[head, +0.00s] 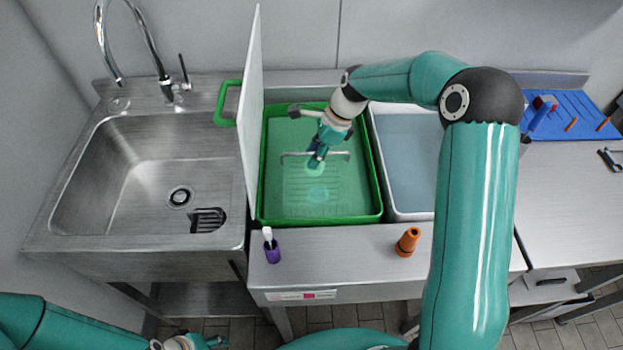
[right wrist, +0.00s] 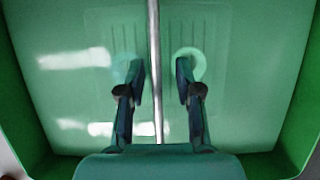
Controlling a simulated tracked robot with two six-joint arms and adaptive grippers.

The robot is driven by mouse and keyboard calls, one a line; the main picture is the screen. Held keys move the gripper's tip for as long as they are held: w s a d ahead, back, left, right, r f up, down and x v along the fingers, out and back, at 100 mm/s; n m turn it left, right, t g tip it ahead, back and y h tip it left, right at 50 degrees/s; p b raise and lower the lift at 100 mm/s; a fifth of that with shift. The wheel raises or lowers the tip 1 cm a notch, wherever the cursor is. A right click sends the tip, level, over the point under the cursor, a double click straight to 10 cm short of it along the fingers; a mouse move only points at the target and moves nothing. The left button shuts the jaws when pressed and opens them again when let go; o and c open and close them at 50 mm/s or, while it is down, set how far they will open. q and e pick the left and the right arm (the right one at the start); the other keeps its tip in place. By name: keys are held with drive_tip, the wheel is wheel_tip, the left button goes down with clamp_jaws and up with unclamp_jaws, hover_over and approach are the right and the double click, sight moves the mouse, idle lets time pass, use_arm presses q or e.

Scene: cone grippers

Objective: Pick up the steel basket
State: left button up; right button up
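The steel basket lies under the green liquid in the green tub, its slotted shape faint; its thin steel handle bar (head: 337,154) shows in the head view. My right gripper (head: 314,164) points down into the tub at the bar's middle. In the right wrist view the bar (right wrist: 154,40) runs upright between the two spread fingers of that gripper (right wrist: 160,72), which look apart from it. Two pale round shapes show beneath. My left gripper (head: 205,343) is at the bottom left edge, mostly cut off, away from the tub.
A grey tub (head: 405,160) is at the right. A purple holder (head: 272,252) and orange cone (head: 407,242) stand in front.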

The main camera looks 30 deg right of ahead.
clamp_jaws()
drive_tip(key=shift+r, duration=0.1)
idle(0.3)
